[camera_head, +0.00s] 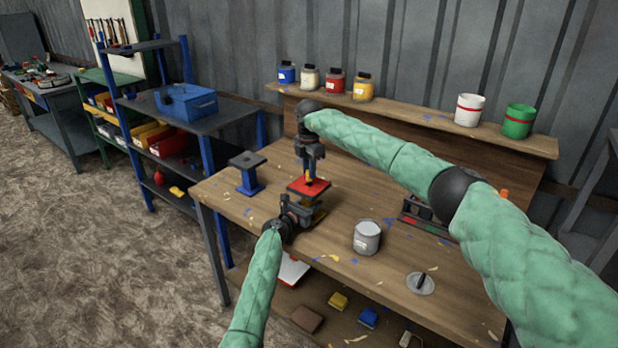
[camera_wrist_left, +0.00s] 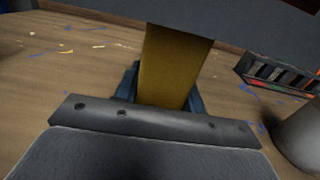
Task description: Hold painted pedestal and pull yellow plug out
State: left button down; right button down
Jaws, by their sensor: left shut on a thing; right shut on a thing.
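The painted pedestal, with a red top plate (camera_head: 308,186) and a yellow column, stands on the wooden workbench. My left gripper (camera_head: 302,208) is shut on it from the front, below the plate. The yellow plug (camera_head: 309,177) shows as a small yellow bit at the top plate. My right gripper (camera_head: 310,169) points down from above and is shut on the plug. Its fingers hide most of the plug, so I cannot tell how deep it sits.
A blue pedestal (camera_head: 248,174) with a grey top stands left on the workbench (camera_head: 375,280). A grey can (camera_head: 367,238) and a round lid (camera_head: 420,284) are to the right. A dark tray (camera_head: 425,218) lies behind the can. Paint jars line the back shelf (camera_head: 420,117).

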notch_tip(320, 180, up, 7)
jog(key=shift+f, duration=0.1)
dwell(0.3)
pick_arm(q)
jog(key=c, duration=0.8)
grip_release()
jog(key=shift+o, duration=0.2)
jog(key=shift+s, duration=0.1)
